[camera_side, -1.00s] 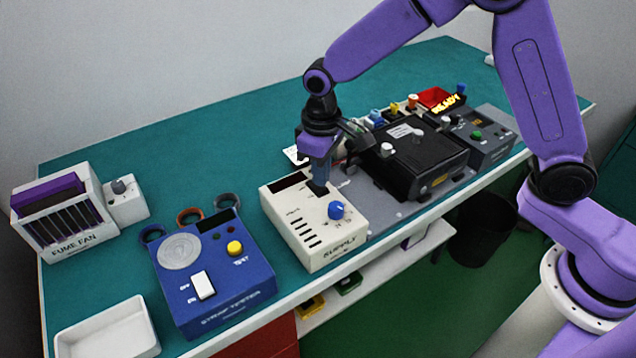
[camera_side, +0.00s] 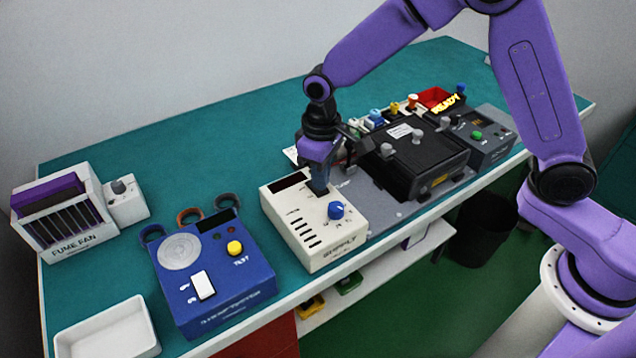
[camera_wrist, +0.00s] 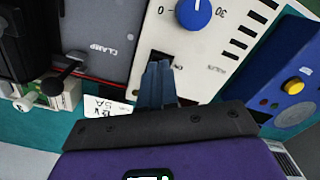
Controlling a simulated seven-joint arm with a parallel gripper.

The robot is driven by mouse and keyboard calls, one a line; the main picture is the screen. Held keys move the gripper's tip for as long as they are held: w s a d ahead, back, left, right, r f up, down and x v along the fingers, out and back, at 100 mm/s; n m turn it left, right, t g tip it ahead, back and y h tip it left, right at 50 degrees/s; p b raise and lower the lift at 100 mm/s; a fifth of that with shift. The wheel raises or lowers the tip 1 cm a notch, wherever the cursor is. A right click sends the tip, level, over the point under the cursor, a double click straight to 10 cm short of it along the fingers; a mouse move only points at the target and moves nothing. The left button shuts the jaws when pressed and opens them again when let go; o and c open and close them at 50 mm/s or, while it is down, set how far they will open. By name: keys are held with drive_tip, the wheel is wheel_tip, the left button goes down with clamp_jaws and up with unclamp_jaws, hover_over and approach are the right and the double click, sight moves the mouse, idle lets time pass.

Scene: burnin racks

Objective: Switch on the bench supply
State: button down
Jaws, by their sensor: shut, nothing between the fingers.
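The bench supply is a cream box (camera_side: 322,256) labelled SUPPLY, with a blue knob (camera_side: 337,210), a row of slots and a dark display (camera_side: 290,181). The display shows no lit digits. My gripper (camera_side: 319,190) is shut and empty, its fingertips pointing down at the supply's top face behind the knob. In the wrist view the supply (camera_wrist: 210,60) fills the upper middle, and the shut fingertips (camera_wrist: 158,68) lie over a dark switch area marked ON. The fingers hide most of that switch, so its position and any contact cannot be told.
Left are a blue strap tester (camera_side: 225,262), a fume fan (camera_side: 62,215) and a white tray (camera_side: 108,330).

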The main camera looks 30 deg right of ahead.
drive_tip(key=shift+f, duration=0.45)
idle(0.3)
drive_tip(key=shift+r, duration=3.55)
drive_tip(key=s+d+r+n, duration=0.1)
drive_tip(key=s+d+n, duration=0.1)
drive_tip(key=s+d, duration=0.3)
drive_tip(key=s+d+r+n, duration=0.1)
drive_tip(key=s+d, duration=0.5)
drive_tip(key=s, duration=0.8)
drive_tip(key=s+d+r+n, duration=0.1)
drive_tip(key=s+d+n, duration=0.2)
drive_tip(key=s+d, duration=0.3)
drive_tip(key=s, duration=0.3)
drive_tip(key=shift+s+n, duration=0.2)
drive_tip(key=shift+n, duration=0.1)
drive_tip(key=shift+r, duration=0.1)
